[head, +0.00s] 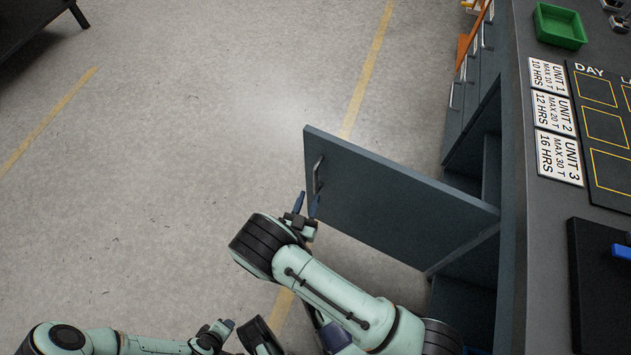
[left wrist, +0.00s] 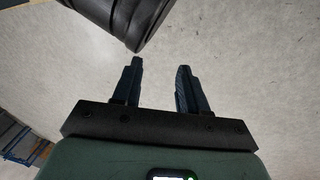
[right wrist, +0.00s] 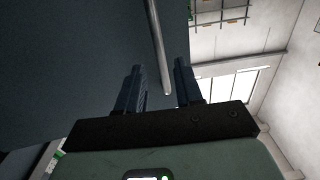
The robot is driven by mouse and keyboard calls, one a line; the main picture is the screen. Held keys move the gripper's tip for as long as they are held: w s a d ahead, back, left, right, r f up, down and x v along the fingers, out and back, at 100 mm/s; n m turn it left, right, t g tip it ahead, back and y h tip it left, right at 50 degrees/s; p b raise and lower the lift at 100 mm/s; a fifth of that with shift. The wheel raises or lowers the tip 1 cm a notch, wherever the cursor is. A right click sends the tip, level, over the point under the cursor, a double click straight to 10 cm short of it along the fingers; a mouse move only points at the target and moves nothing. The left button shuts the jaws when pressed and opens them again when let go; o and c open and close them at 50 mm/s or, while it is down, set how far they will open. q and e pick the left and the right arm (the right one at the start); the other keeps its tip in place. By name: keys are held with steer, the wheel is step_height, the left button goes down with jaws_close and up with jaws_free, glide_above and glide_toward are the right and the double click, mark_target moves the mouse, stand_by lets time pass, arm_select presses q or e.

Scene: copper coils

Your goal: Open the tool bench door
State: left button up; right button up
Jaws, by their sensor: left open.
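The grey tool bench door (head: 390,190) stands swung wide out from the bench, with the open cabinet (head: 465,300) behind it partly hidden by my arm. Its metal handle (head: 317,175) is near the door's free edge. My right gripper (head: 307,204) is open, just below the handle. In the right wrist view the handle (right wrist: 157,42) reaches down between the parted fingertips, which do not look closed on it. My left gripper (head: 222,331) is low in the head view, away from the door; the left wrist view shows its fingers (left wrist: 160,68) apart and empty.
The bench top (head: 545,215) at the right carries a green tray (head: 559,27), unit signs (head: 556,113) and a black board. Drawers with handles (head: 466,75) lie beyond the door. The floor (head: 190,130) left of the door is clear.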

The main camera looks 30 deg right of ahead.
mark_target(315, 184)
arm_select(q)
steer(key=s+f, duration=0.1)
steer(key=s+f+g+b, duration=0.1)
steer(key=shift+s+a+f, duration=0.2)
steer(key=shift+s+f, duration=0.05)
steer(key=shift+s, duration=0.15)
arm_select(e)
steer(key=x, duration=0.7)
steer(key=shift+d, duration=0.1)
jaws_close()
